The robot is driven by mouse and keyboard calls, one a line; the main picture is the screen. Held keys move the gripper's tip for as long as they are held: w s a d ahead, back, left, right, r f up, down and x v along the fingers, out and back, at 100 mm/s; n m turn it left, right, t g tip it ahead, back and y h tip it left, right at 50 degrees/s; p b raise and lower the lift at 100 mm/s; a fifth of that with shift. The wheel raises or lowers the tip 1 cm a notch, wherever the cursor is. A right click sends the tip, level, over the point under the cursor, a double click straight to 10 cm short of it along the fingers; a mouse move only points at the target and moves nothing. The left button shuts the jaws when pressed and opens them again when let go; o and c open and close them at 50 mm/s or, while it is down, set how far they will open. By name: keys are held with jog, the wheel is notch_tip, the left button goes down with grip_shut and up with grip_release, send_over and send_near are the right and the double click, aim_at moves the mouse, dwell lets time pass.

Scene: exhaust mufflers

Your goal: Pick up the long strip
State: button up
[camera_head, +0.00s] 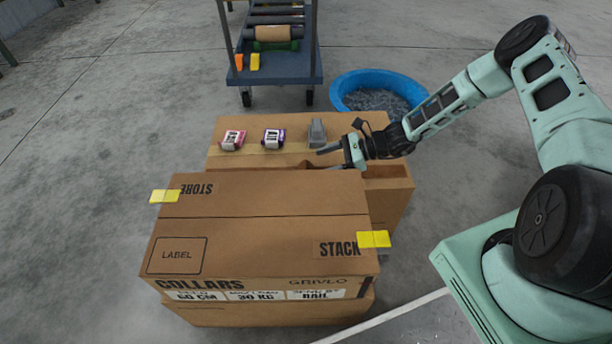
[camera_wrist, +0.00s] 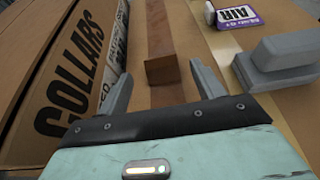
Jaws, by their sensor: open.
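The long strip, a brown wooden bar (camera_wrist: 162,50), lies along the cardboard top in the wrist view, its near end facing me. In the head view it is mostly hidden behind the large front carton. My gripper (camera_head: 326,159) is at the right end of the gap behind that carton. In the wrist view my gripper (camera_wrist: 160,75) is open, one finger on each side of the strip's near end. There is clear space between the fingers and the strip. Whether the fingertips reach down to its height is unclear.
The large "COLLARS" carton (camera_head: 255,225) stands close beside the left finger. A grey block (camera_head: 317,132), a purple-labelled item (camera_head: 273,138) and a pink one (camera_head: 232,139) sit behind. A blue tub (camera_head: 380,88) and a cart (camera_head: 275,72) stand farther back.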

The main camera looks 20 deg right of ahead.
aim_at(306, 168)
jog(key=b+x, duration=0.1)
jog(key=x, duration=0.1)
jog(key=b+x, duration=0.1)
jog(key=x, duration=0.1)
jog(key=b+x, duration=0.1)
jog(key=x, duration=0.1)
jog(key=shift+a+f, duration=0.15)
jog(key=shift+f, duration=0.25)
jog(key=shift+r, duration=0.1)
jog(key=c, duration=1)
